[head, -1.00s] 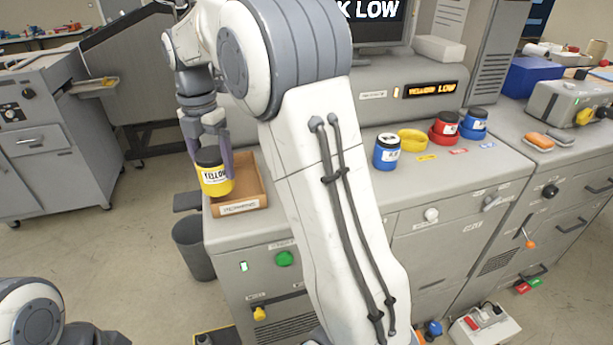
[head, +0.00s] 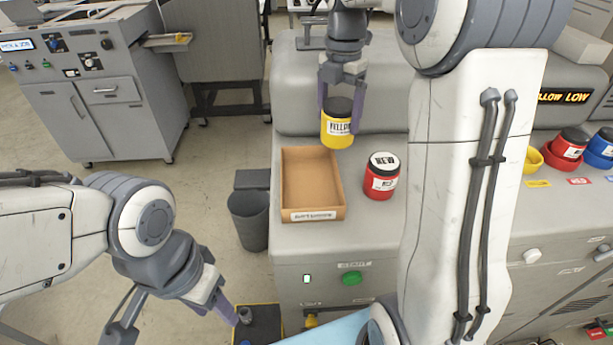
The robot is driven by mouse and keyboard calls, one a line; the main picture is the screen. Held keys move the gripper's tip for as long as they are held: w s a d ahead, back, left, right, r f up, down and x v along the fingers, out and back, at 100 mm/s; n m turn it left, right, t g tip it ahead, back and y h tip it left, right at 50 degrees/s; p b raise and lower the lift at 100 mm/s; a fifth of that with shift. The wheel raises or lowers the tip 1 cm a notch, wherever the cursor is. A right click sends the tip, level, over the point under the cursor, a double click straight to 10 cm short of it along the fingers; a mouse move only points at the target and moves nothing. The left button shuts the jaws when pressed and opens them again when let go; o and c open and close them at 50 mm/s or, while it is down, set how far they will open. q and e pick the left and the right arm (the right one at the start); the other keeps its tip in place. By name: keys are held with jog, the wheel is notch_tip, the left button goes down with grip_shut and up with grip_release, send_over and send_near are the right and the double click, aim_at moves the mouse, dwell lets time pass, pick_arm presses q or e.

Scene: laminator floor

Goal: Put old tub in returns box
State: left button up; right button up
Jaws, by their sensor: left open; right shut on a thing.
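The yellow tub (head: 337,127) has a dark lid and a label reading YELLOW. My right gripper (head: 342,100) is shut on it from above and holds it upright. In the picture it is at the back right corner of the returns box (head: 312,215), an open tan tray with a label on its front. I cannot tell its exact height above the machine top. The visible floor of the box is empty. My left gripper (head: 217,306) is open and empty at the lower left, away from the box.
A red tub marked NEW (head: 382,177) stands right of the box. A yellow ring holder (head: 533,161), a red tub (head: 566,146) and a blue tub (head: 601,148) are further right, beyond my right arm. A grey bin (head: 249,217) stands on the floor left of the machine.

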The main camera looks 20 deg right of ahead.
jog(key=s+d+r, duration=0.2)
jog(key=s+d, duration=0.1)
jog(key=d, duration=0.1)
jog(key=p, duration=0.3)
send_over(310, 186)
notch_tip(310, 186, down, 7)
notch_tip(310, 186, down, 4)
jog(key=shift+r+p, duration=0.1)
jog(key=shift+p, duration=0.55)
jog(key=shift+f, duration=0.25)
jog(key=shift+f, duration=0.2)
jog(key=o, duration=1.2)
jog(key=shift+c, duration=0.2)
jog(key=shift+r, duration=0.1)
